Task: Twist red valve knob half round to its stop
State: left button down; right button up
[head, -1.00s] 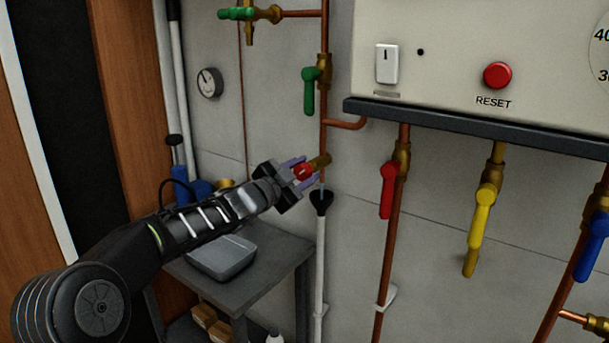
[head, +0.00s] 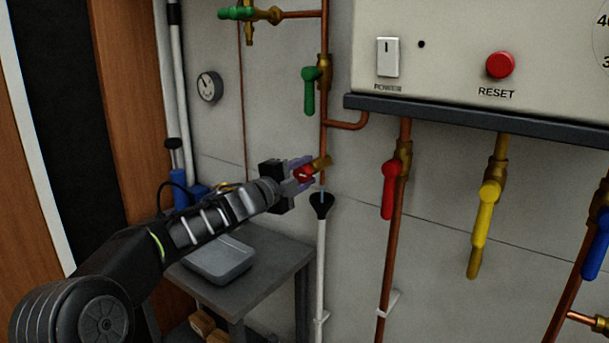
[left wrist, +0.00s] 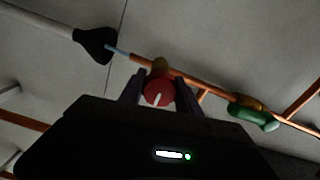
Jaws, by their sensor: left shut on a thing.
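The red valve knob (head: 303,173) sits on a brass fitting (head: 321,162) at the lower end of a thin copper pipe. My left gripper (head: 301,172) is shut on the knob, with a finger on each side of it. In the left wrist view the round red knob (left wrist: 158,91) lies between the two dark fingers, and a white mark on its face points down and slightly left. My right gripper is not in view.
A black funnel (head: 321,204) on a white pipe stands just below the knob. A green lever (head: 310,91) is above it and a red lever (head: 389,190) to its right. A grey table (head: 275,263) with a tray (head: 220,258) is below my arm.

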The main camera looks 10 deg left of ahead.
aim_at(300, 175)
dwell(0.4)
pick_arm(q)
jog(key=c, duration=0.9)
grip_release()
jog(key=shift+o, duration=0.2)
jog(key=shift+s, duration=0.15)
jog(key=b+v, duration=0.1)
jog(key=v, duration=0.6)
jog(key=shift+s+b, duration=0.3)
jog(key=shift+a, duration=0.1)
